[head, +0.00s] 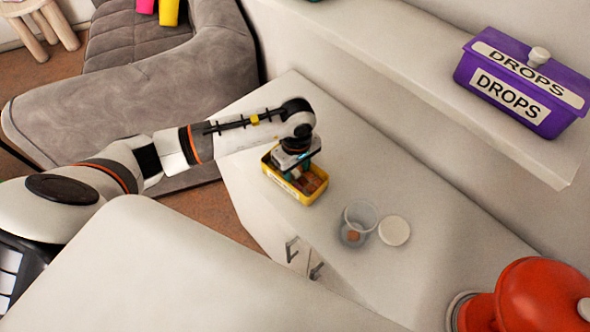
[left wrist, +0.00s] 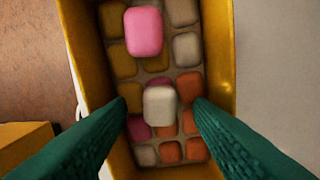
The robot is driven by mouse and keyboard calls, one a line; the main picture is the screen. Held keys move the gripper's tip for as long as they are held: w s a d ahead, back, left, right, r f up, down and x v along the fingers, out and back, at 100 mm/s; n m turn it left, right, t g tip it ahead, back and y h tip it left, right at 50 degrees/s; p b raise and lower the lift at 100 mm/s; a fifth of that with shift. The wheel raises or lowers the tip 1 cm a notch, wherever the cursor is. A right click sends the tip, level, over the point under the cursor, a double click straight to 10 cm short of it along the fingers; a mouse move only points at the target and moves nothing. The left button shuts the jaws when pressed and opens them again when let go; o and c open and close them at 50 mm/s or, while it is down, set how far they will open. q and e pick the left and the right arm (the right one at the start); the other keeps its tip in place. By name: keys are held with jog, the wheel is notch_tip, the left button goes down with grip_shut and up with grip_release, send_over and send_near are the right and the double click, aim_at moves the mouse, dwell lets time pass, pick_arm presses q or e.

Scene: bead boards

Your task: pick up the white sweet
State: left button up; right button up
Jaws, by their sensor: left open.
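A white sweet (left wrist: 160,106) lies on top of other sweets in a yellow box (left wrist: 227,55). In the left wrist view it sits between the two green fingers of my left gripper (left wrist: 160,108), which are open on either side of it. I cannot tell that either finger touches it. In the head view the yellow box (head: 308,200) stands on the white cabinet top. My left gripper (head: 298,172) reaches down into it from above and hides part of its contents. My right gripper is not in view.
A pink sweet (left wrist: 144,31) also lies on top, near the white one. A clear cup (head: 357,223) with something brown inside and a white lid (head: 394,230) stand right of the box. A purple DROPS box (head: 521,85) is on the shelf; a red object (head: 540,296) is lower right.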

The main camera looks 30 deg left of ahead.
pick_arm(q)
grip_shut()
